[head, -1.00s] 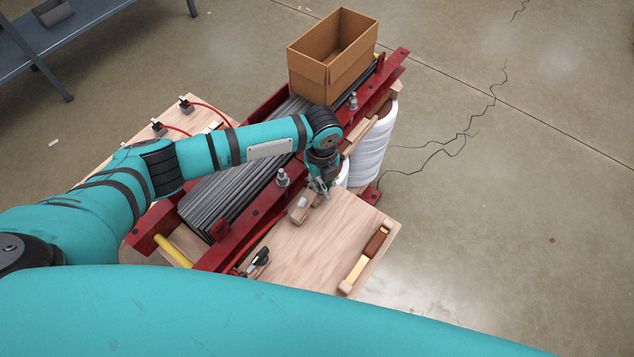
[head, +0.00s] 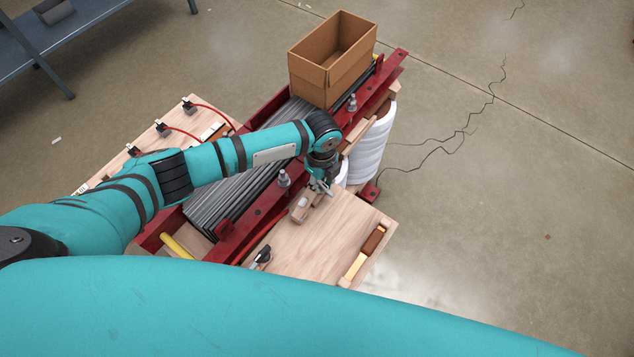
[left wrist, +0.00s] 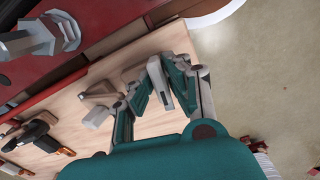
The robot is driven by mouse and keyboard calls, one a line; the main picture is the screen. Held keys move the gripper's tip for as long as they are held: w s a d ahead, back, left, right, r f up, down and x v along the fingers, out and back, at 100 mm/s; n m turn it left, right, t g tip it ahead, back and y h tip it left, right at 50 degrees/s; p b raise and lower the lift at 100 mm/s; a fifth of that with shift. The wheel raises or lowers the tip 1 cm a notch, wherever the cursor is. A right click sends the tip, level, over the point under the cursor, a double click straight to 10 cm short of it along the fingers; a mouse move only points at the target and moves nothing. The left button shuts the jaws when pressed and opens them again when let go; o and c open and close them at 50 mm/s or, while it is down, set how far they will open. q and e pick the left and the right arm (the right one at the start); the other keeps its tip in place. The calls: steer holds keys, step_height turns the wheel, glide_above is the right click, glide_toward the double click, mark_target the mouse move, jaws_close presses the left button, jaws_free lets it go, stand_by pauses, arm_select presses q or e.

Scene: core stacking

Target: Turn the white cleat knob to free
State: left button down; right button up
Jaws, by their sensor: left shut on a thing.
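My left gripper (head: 320,188) is low over the far corner of the wooden board (head: 300,245). In the left wrist view its fingers (left wrist: 166,88) are closed around a pale grey-white bar (left wrist: 160,84), which looks like the white cleat knob. The bar stands slanted between the fingers, and its base is partly hidden. A brown wooden block (head: 299,214) with a pale end sits just beside the gripper; it also shows in the left wrist view (left wrist: 100,92). My right gripper is out of view.
A red frame (head: 240,237) with bolts and grey metal strips (head: 225,197) lies alongside the board. An open cardboard box (head: 325,75) stands on its far end. White coils (head: 370,150) are beyond the board. A wooden-handled tool (head: 373,242) lies on the board's right side.

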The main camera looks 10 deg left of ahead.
mark_target(322, 181)
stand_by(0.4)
arm_select(q)
steer(key=shift+r+n, duration=0.1)
steer(key=shift+n, duration=0.3)
steer(key=c, duration=1.8)
jaws_free()
steer(key=shift+p, duration=0.45)
steer(key=o, duration=0.6)
steer(key=shift+f, duration=0.2)
step_height(322, 181, up, 12)
steer(key=shift+w+d+r, duration=0.1)
steer(key=shift+w+r, duration=0.05)
